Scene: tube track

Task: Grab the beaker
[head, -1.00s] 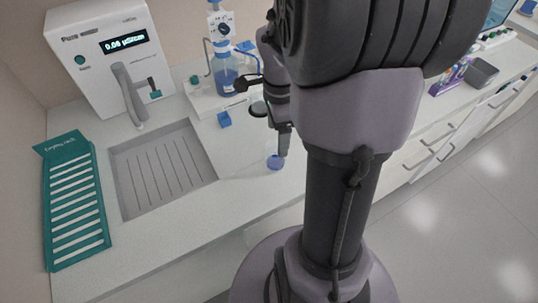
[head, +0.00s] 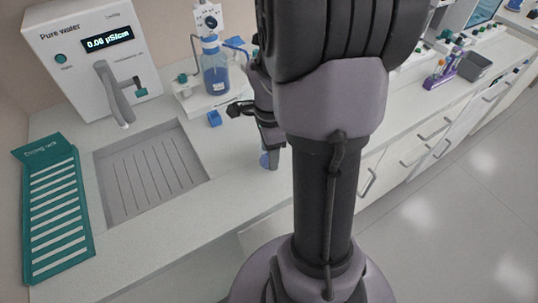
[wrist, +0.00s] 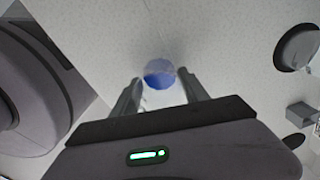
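The beaker is a small clear vessel with blue liquid. In the wrist view the beaker (wrist: 159,76) sits between and slightly beyond the tips of my gripper (wrist: 160,79). The fingers are apart, one on each side, with gaps to the beaker visible. The beaker's lower part is hard to make out.
A sink (head: 150,172) and a pure water dispenser (head: 90,55) are at the left, with a teal drying rack (head: 57,212) beside them. The counter's front edge is close.

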